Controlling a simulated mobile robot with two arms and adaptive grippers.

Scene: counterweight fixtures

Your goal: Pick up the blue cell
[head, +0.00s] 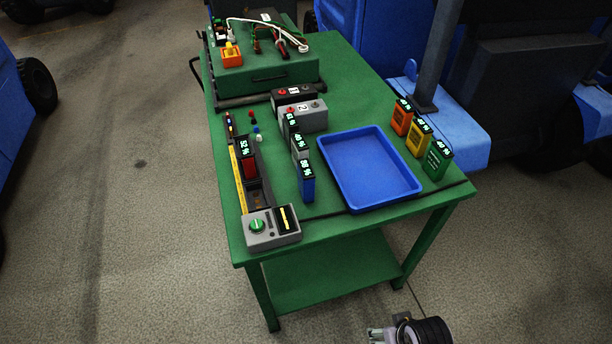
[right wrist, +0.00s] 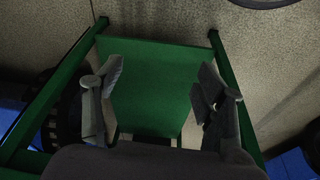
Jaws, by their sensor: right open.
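The blue cell (head: 307,186) stands upright on the green table (head: 340,60), nearest the front in a short row of cells left of the blue tray. Its dark top carries a lit display that seems to read 38 %. My right gripper (right wrist: 160,85) is open and empty in the right wrist view, with the table's lower shelf (right wrist: 150,65) and legs beyond its fingers. In the head view only a piece of my right arm shows at the bottom edge, below the table and well apart from the cell. My left gripper is not in view.
The blue tray (head: 368,168) is empty. Orange (head: 401,117), yellow (head: 418,139) and green (head: 437,160) cells stand right of it. A red cell (head: 249,163) sits in a rail behind the grey dial box (head: 271,228). Grey blocks (head: 303,116) and a green case (head: 265,75) stand farther back.

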